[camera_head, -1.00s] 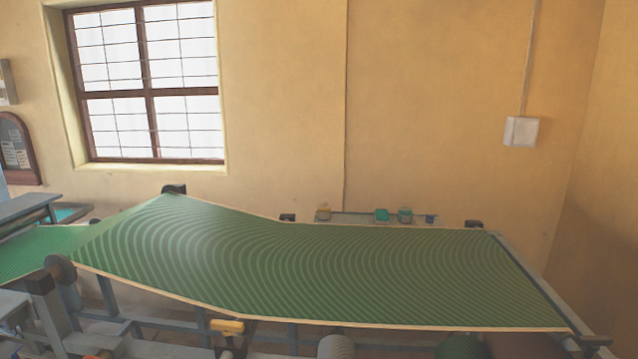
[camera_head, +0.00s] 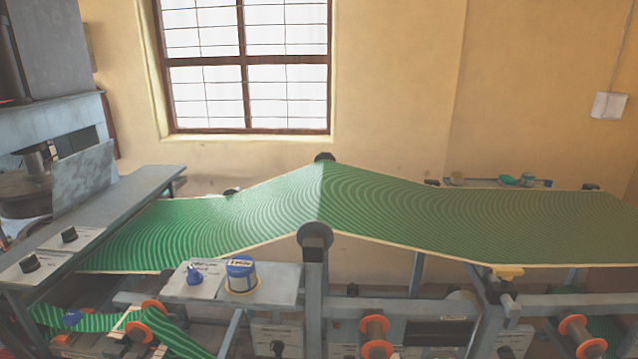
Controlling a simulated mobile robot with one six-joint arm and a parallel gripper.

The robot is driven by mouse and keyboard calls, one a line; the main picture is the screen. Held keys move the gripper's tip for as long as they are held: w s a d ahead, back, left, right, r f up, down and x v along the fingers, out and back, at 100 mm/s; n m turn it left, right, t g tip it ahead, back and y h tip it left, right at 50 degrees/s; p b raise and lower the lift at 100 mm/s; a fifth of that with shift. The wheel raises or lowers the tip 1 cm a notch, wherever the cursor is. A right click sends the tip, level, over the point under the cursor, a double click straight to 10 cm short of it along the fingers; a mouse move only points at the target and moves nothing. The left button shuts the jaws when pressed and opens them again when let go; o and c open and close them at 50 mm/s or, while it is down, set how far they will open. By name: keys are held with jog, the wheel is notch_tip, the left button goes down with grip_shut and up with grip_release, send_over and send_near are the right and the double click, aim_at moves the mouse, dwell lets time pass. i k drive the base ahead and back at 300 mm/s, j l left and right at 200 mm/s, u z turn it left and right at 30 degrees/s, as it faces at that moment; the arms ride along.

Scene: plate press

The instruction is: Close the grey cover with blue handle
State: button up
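A grey mottled panel (camera_head: 84,180) stands tilted up on the machine at the left. I cannot tell if it is the grey cover, as no blue handle shows on it. A small blue knob (camera_head: 195,275) sits on a light grey panel beside a blue-lidded jar (camera_head: 241,274), at the lower middle. My gripper is not in view.
A long green patterned sheet (camera_head: 440,215) runs over rollers across the frame. The grey press machine (camera_head: 60,60) rises at the far left. Orange-rimmed spools (camera_head: 374,335) sit low in front. A window (camera_head: 245,70) is in the wall behind.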

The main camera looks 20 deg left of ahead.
aim_at(77, 177)
jog(key=k+j, duration=0.15)
jog(key=j, duration=0.45)
jog(key=k+j+u, duration=0.1)
jog(key=j, duration=0.45)
jog(key=k+j+u, duration=0.1)
jog(key=j, duration=0.5)
jog(key=k+j, duration=0.25)
jog(key=j, duration=0.4)
jog(key=k+j+u, duration=0.1)
jog(key=j, duration=0.5)
jog(key=k+j, duration=0.1)
jog(key=j, duration=0.5)
jog(key=k+j+u, duration=0.15)
jog(key=j, duration=0.45)
jog(key=i+j+z, duration=0.2)
jog(key=j, duration=0.2)
jog(key=j+z, duration=0.2)
jog(key=j, duration=0.15)
jog(key=i+j+z, duration=0.2)
jog(key=j, duration=0.25)
jog(key=k+l, duration=0.05)
jog(key=k, duration=0.05)
